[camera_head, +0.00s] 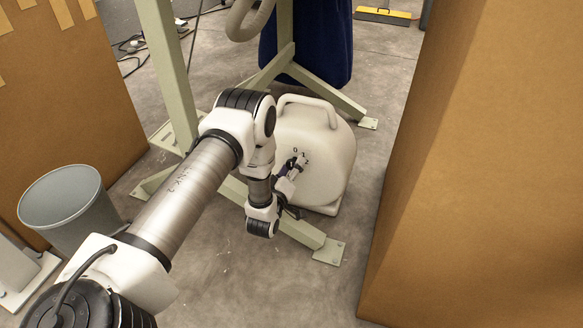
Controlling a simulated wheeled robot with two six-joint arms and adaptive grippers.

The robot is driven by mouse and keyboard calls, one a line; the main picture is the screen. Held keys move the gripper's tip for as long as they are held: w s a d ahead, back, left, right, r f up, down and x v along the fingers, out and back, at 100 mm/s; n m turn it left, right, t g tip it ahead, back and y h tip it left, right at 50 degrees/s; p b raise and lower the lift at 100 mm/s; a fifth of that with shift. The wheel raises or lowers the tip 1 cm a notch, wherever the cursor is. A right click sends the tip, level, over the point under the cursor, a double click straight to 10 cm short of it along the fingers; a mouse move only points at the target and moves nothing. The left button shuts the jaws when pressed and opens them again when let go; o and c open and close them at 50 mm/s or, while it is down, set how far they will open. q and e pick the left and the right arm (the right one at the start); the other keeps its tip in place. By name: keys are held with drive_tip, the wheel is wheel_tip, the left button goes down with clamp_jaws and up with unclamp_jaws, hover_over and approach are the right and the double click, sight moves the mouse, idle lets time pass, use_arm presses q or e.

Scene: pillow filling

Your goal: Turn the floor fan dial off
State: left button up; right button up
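The floor fan (325,160) is a cream, rounded unit with a handle on top, standing on the concrete floor in the middle of the head view. Dark markings, including a 0, show on its front face around the dial area. My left arm comes in from the lower left, and my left gripper (291,168) is at the fan's front face, right by these markings. The gripper covers the dial, so the dial's setting is hidden. The fingers are small and dark here, and I cannot tell if they are closed on the dial. My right gripper is not in view.
A pale green metal frame (168,70) stands behind and left of the fan, with a foot (328,251) in front of it. Large cardboard boxes stand at left (60,100) and right (490,170). A grey bin (62,195) is at lower left. A dark blue bag (322,45) hangs behind.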

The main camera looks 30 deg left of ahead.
use_arm(q)
drive_tip(key=v, duration=0.7)
drive_tip(key=shift+s, duration=0.25)
drive_tip(key=shift+d, duration=0.1)
